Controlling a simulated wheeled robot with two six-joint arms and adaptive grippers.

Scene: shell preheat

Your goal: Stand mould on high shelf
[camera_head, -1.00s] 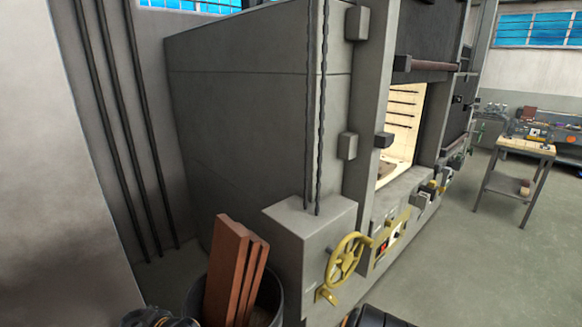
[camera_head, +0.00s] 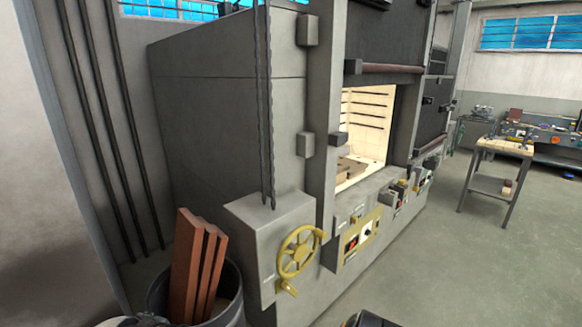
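I cannot make out a mould for certain. A brownish flat piece (camera_head: 350,167) lies on the floor of the open, lit furnace chamber, too small to identify. A small tan block (camera_head: 507,188) sits on the lower shelf of a metal stand at the right. No high shelf can be singled out. Only dark rounded bits of my arms show at the bottom edge; neither gripper's fingers are visible.
The big grey furnace (camera_head: 230,120) fills the middle, with a yellow handwheel (camera_head: 299,251) on its near corner. A bin (camera_head: 233,303) with reddish-brown bars (camera_head: 193,262) stands at the lower left. The metal stand (camera_head: 503,146) is at the right. Floor (camera_head: 440,265) before the furnace is clear.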

